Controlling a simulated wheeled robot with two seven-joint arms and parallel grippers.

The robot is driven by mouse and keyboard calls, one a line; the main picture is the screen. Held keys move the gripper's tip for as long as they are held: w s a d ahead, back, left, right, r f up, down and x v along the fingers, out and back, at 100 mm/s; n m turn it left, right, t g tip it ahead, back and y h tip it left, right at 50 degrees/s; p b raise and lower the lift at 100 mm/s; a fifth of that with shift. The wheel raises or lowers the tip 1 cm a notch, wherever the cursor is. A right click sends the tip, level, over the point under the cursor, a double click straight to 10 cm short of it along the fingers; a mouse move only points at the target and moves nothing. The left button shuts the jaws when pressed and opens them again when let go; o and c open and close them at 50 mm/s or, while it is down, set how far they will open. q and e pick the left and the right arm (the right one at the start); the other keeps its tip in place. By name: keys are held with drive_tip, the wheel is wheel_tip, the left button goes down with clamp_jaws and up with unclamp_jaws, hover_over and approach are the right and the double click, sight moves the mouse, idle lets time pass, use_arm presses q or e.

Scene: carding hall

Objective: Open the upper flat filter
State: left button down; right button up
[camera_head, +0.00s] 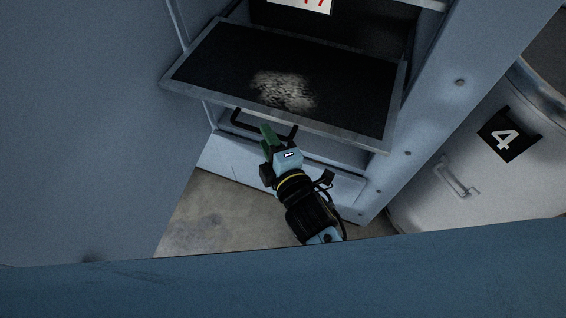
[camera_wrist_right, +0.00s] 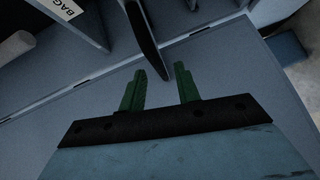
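A flat filter (camera_head: 345,95), a dark mesh panel in a grey frame, sticks out of the cabinet, tilted, with a pale patch of fluff on it. A black bar handle (camera_head: 250,125) shows just below its front edge; I cannot tell which part it is fixed to. My right gripper (camera_head: 266,136) is at this handle, its green fingers partly overlapping it. In the wrist view my right gripper (camera_wrist_right: 161,85) is open, and a dark bar (camera_wrist_right: 148,38) reaches down to between its fingertips without visible contact. My left gripper is not in view.
The blue-grey cabinet (camera_head: 440,105) frames the filter. A large pale panel (camera_head: 85,110) fills the left. A metal drum (camera_head: 455,190) with a black "4" label stands at the right. Bare floor (camera_head: 205,215) shows below the cabinet. A blue surface crosses the bottom.

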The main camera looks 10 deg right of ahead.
drive_tip(key=v, duration=0.9)
drive_tip(key=shift+s, duration=0.4)
drive_tip(key=shift+d, duration=0.1)
drive_tip(key=s+d+f+m+g+h+b, duration=0.1)
drive_tip(key=s+d+f+m+g, duration=0.1)
drive_tip(key=f, duration=0.8)
drive_tip(key=s+d+f+m+g+b, duration=0.1)
drive_tip(key=s+d+f+m+g, duration=0.1)
drive_tip(key=f, duration=0.8)
drive_tip(key=s+d+f+m+g+h+b, duration=0.1)
drive_tip(key=s+f+m+g, duration=0.15)
drive_tip(key=f, duration=0.75)
drive_tip(key=s+d+f+m+g+h+b, duration=0.1)
drive_tip(key=s+d+f+m+g, duration=0.3)
drive_tip(key=s+d+f, duration=0.4)
drive_tip(key=s+d+f+m+g+h+b, duration=0.2)
drive_tip(key=s+d+f+m+g, duration=0.2)
drive_tip(key=s+f, duration=0.9)
drive_tip(key=d+m, duration=0.3)
drive_tip(key=d, duration=0.1)
drive_tip(key=shift+f, duration=0.4)
